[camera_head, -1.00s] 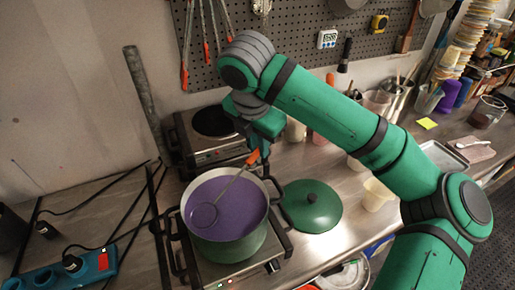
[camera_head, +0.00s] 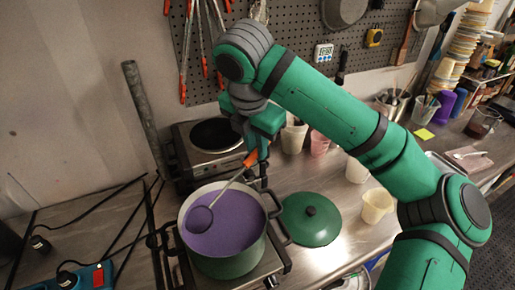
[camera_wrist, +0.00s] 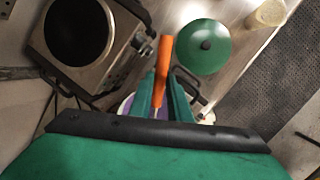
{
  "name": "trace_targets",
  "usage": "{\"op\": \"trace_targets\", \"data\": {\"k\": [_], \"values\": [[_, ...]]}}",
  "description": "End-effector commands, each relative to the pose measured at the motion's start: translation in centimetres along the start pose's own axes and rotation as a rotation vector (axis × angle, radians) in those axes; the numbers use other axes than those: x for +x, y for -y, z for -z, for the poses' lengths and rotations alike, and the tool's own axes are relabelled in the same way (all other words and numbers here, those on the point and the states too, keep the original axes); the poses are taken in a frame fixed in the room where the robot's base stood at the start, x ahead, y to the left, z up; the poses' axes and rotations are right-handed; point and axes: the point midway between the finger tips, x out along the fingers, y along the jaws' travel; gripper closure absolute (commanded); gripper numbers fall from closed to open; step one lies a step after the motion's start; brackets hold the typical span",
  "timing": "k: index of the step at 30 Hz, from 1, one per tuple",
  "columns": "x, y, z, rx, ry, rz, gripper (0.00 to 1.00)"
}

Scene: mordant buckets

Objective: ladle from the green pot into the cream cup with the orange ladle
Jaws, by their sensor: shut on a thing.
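The green pot (camera_head: 228,262) stands on a hot plate and holds purple liquid (camera_head: 232,222). My gripper (camera_head: 258,150) is above the pot's back right rim, shut on the orange handle of the ladle (camera_head: 250,158). The handle also shows between the fingers in the wrist view (camera_wrist: 165,62). The ladle slants down to the left. Its round bowl (camera_head: 199,219) is over the left part of the purple surface and looks purple inside; I cannot tell whether it touches the liquid. The cream cup (camera_head: 376,206) stands upright on the counter, right of the pot.
A green lid (camera_head: 311,220) lies between the pot and the cup. A second hot plate (camera_head: 210,140) is behind the pot. Cables (camera_head: 105,222) and a teal power strip (camera_head: 92,277) lie at left.

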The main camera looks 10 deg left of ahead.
Motion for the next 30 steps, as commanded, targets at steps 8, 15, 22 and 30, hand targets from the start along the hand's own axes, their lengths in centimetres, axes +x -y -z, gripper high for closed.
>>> {"op": "trace_targets", "data": {"k": [8,15,22,30], "values": [[-0.1,-0.1,0.0,-0.001,-0.001,-0.001,1.00],[-0.7,-0.2,-0.2,0.010,-0.064,0.000,1.00],[-1.6,-0.2,-0.6,0.022,-0.147,0.002,1.00],[-1.9,-0.4,-0.5,0.020,-0.182,0.001,1.00]]}}
